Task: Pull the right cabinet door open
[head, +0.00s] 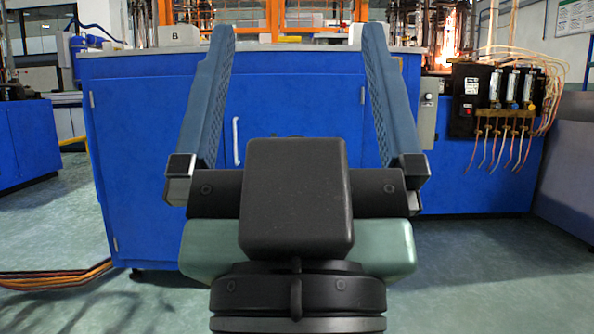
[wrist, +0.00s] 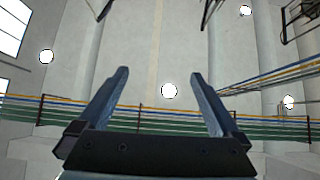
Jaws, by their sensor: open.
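The blue cabinet (head: 135,130) stands ahead in the head view with its front facing me. Its right door (head: 290,110) looks shut, with a hinge at its right edge. A white vertical handle (head: 235,140) is on that door's left side, just right of my gripper's left finger. My gripper (head: 298,29) is open and empty, its fingers pointing up in the picture and covering parts of the cabinet front. The gripper's body hides the lower part of the right door. In the wrist view my open gripper (wrist: 160,73) faces the upper walls and lamps, with no cabinet in sight.
A panel with gauges and hoses (head: 498,100) is at the right, beside a grey bin-like block (head: 570,160). Orange and black cables (head: 50,280) lie on the floor at the left. Another blue cabinet (head: 25,140) stands far left. Open green floor (head: 480,265) shows at the front right.

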